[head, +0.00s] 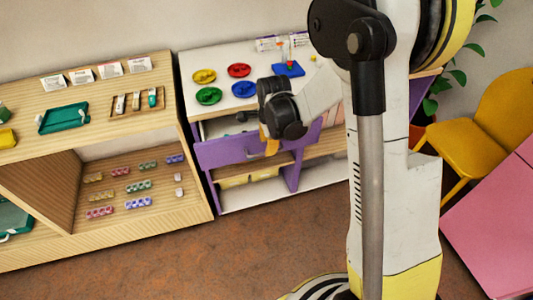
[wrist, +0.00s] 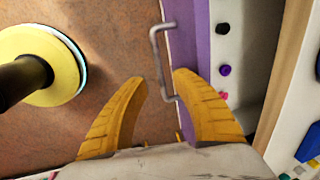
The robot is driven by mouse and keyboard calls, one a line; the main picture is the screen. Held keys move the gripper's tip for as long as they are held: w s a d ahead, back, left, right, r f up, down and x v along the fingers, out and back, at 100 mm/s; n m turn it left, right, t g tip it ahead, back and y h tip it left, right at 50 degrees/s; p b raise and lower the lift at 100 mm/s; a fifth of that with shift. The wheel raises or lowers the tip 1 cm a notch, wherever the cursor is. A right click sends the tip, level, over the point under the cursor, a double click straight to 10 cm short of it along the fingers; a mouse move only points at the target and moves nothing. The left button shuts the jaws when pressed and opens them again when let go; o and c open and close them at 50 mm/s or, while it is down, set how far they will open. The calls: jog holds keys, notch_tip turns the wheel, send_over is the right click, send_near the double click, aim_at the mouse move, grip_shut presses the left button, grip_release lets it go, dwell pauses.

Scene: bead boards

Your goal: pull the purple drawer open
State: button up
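The purple drawer (head: 228,151) is in the white-topped cabinet in the head view. It stands partly out, and beads show inside it behind its purple front (wrist: 194,45) in the wrist view. A grey loop handle (wrist: 155,55) sticks out from that front. My gripper (head: 271,147) is at the drawer front in the head view. In the wrist view its two yellow fingers (wrist: 163,77) are spread apart. The lower end of the handle lies between the fingertips, with gaps visible on both sides. The head view hides the handle behind my gripper.
Colored dishes, such as a red one (head: 239,70), and a blue board (head: 288,69) stand on the cabinet top. A wooden shelf unit (head: 150,205) stands close on the left. A yellow chair (head: 480,125) and pink table (head: 500,220) are right. The brown floor in front is clear.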

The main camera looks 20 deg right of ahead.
jog(key=f, duration=0.1)
jog(key=f+b, duration=0.1)
jog(key=f, duration=0.2)
jog(key=shift+w+f, duration=0.15)
jog(key=shift+w, duration=0.25)
grip_shut()
